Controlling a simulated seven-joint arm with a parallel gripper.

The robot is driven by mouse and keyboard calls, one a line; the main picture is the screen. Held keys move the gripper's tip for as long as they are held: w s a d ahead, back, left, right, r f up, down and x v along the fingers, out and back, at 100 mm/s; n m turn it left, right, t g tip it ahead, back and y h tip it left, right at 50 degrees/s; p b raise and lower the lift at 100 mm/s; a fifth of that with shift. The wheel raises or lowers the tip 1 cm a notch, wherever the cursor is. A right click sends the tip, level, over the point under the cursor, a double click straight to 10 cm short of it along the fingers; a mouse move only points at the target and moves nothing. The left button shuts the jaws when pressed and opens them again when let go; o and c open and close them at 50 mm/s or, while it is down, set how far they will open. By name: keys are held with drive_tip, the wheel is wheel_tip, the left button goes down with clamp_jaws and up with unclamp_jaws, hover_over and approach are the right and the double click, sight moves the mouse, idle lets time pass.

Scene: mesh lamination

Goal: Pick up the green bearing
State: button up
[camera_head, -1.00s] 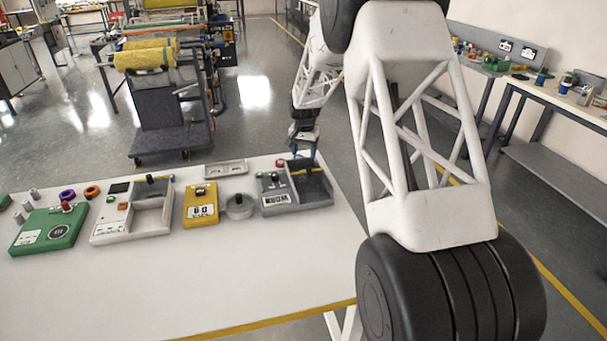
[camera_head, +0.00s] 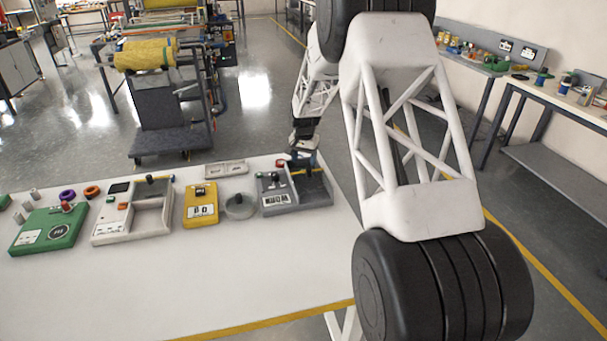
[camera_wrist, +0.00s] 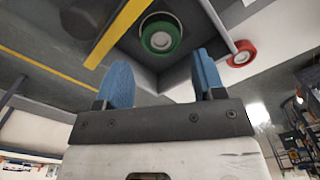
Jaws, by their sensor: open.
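The green bearing (camera_wrist: 161,36) shows in the wrist view as a green ring with a pale centre, at the top middle. It appears to lie inside the grey tray-like part of a device, which also shows in the head view (camera_head: 311,190). My gripper (camera_wrist: 158,80) is open, with its two blue fingers apart and nothing between them. In the wrist view the bearing appears beyond the fingertips, between their lines and apart from them. In the head view my gripper (camera_head: 303,166) is over the grey device at the table's far right, and the bearing cannot be made out.
A red ring-shaped part (camera_wrist: 241,54) lies right of the bearing in the wrist view. On the white table (camera_head: 200,290) stand a yellow device (camera_head: 201,206), a round clear dish (camera_head: 239,207), a white device (camera_head: 125,215) and a green device (camera_head: 48,232). The table's front is clear.

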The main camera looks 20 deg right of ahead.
sight(304, 169)
drive_tip(key=shift+f, duration=0.15)
drive_tip(key=shift+f, duration=2.45)
drive_tip(key=c, duration=0.8)
drive_tip(key=shift+r, duration=0.1)
drive_tip(key=shift+r, duration=4.9)
drive_tip(key=shift+a, duration=0.1)
